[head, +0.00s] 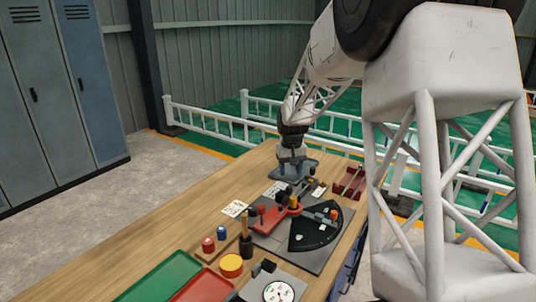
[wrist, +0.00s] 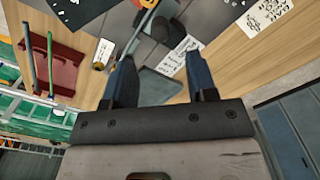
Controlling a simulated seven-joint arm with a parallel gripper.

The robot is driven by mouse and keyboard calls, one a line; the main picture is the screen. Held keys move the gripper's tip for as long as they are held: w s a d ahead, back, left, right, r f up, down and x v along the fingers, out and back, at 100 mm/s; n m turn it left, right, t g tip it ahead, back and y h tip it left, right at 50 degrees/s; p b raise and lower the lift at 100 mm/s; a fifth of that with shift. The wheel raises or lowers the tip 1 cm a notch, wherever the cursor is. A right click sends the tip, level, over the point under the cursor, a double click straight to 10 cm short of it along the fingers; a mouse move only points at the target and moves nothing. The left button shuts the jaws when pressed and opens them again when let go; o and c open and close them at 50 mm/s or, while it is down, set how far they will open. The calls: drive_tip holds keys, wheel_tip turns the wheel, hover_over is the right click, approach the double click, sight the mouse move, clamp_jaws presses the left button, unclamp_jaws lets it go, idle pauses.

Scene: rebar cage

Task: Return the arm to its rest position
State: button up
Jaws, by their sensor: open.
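My gripper (wrist: 158,78) shows in the wrist view with its two dark blue fingers spread apart and nothing between them. In the head view my arm comes down from the upper right, and the gripper end (head: 292,165) is over the far part of the wooden bench (head: 165,238). The fingertips are hard to make out there. A grey flat plate (wrist: 160,87) lies behind the fingers in the wrist view. Whether the gripper touches anything on the bench cannot be told.
A red-handled tool (head: 272,216) and a black fan-shaped plate (head: 318,232) lie near the gripper. A dark red rack (head: 350,183) stands right of it. Green (head: 163,277) and red (head: 205,288) trays, a yellow round item (head: 232,265) and small bottles are nearer. The bench's left side is clear.

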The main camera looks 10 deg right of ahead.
drive_tip(key=s+a+r, duration=0.3)
drive_tip(key=s+r, duration=0.5)
drive_tip(key=s, duration=0.5)
drive_tip(key=s+a+r+t, duration=0.1)
drive_tip(key=s+a+t, duration=0.1)
drive_tip(key=s, duration=3.3)
drive_tip(key=shift+a+t, duration=0.3)
drive_tip(key=shift+a, duration=0.4)
drive_tip(key=shift+r, duration=0.1)
